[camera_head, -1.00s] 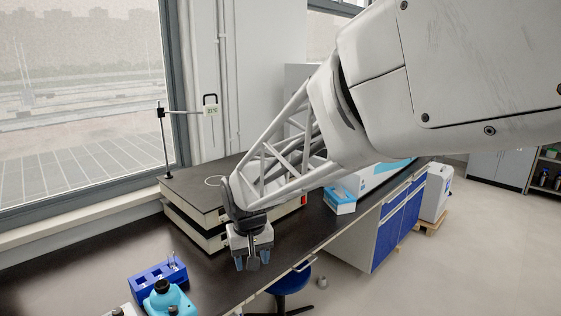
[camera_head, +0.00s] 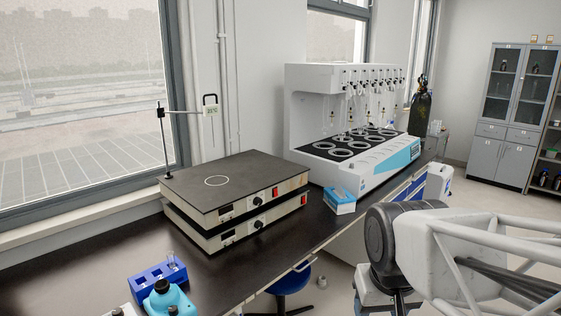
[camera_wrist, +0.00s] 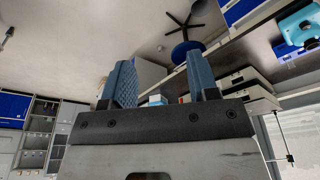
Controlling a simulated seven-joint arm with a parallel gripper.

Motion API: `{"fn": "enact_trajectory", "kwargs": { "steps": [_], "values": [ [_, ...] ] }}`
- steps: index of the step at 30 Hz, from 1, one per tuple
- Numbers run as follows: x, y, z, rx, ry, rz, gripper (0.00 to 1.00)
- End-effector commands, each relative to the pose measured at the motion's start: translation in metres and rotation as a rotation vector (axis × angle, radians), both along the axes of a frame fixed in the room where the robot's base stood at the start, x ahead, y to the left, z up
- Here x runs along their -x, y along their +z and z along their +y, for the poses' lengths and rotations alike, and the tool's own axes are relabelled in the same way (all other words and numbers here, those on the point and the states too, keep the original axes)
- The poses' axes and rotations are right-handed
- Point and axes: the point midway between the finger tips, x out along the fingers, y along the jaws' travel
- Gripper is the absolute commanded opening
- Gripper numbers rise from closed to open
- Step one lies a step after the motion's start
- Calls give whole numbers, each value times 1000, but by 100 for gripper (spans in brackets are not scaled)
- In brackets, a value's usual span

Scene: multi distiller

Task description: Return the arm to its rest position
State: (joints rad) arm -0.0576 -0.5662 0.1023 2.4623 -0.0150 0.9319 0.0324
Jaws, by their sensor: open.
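My gripper (camera_wrist: 162,78) shows in the wrist view with its two blue fingers well apart and nothing between them. In the head view my arm is at the lower right, over the floor in front of the bench; its fingers are not visible there. The multi-position distiller (camera_head: 345,120) stands on the bench, white with a row of taps above several round heating places. The black-topped hot plate (camera_head: 235,185) sits left of it, stacked on a similar unit.
A blue stool (camera_head: 288,282) is under the bench edge. Cabinets (camera_head: 512,110) stand at the far right. Open floor lies in front of the bench.

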Motion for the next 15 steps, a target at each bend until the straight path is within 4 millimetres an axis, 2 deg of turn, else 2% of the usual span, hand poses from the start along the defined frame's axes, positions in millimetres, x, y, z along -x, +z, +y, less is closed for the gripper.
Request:
{"fn": "enact_trajectory", "kwargs": {
  "steps": [1, 6, 15],
  "values": [
    [11, -1, -6, 0, -15, -7, 54],
    [33, -4, -18, -1, -44, -18, 54],
    [41, -6, -21, -1, -53, -20, 54]
  ]
}}
